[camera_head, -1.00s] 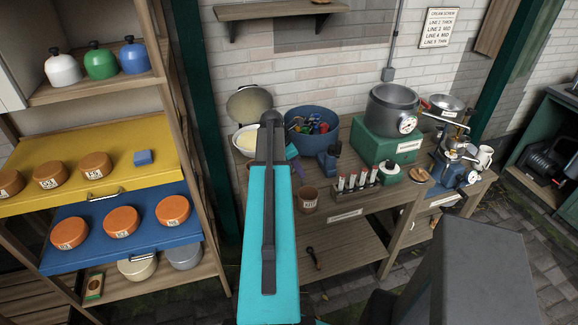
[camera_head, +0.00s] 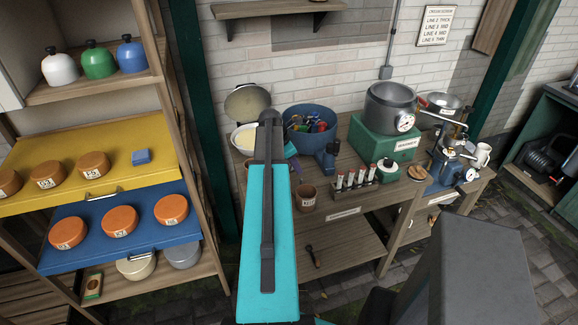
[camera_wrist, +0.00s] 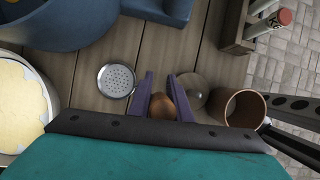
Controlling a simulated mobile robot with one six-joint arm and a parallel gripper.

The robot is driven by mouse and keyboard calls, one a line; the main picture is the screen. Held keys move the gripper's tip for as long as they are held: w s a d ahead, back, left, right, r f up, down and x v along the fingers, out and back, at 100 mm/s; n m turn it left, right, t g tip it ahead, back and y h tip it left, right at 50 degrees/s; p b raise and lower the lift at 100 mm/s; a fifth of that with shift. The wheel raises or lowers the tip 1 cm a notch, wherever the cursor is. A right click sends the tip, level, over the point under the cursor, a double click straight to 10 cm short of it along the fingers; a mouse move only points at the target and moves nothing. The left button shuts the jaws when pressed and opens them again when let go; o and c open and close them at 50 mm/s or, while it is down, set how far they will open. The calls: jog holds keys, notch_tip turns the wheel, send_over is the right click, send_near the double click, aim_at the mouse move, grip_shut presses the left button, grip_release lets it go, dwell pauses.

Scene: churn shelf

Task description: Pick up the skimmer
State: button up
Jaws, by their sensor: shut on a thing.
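A round metal disc with many small holes, the skimmer (camera_wrist: 117,80), shows in the wrist view beside my left finger, over the wooden table. My gripper (camera_wrist: 160,82) has purple fingers and is shut on a brown rounded thing (camera_wrist: 162,107). I cannot tell whether this brown thing is part of the skimmer; any handle is hidden. In the head view my gripper (camera_head: 291,151) shows partly behind my turquoise arm, above the table's left part, and the skimmer is hidden there.
A greyish round piece (camera_wrist: 193,92) and a brown cup (camera_wrist: 243,107) stand right of my fingers. A blue tub (camera_head: 309,125) and a bowl of pale cream (camera_wrist: 20,108) are close by. A tube rack (camera_head: 356,182) stands further right. Shelves stand left.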

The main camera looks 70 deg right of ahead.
jog(key=shift+r, duration=0.15)
notch_tip(320, 180, up, 10)
jog(key=b, duration=0.3)
dwell(0.6)
dwell(0.5)
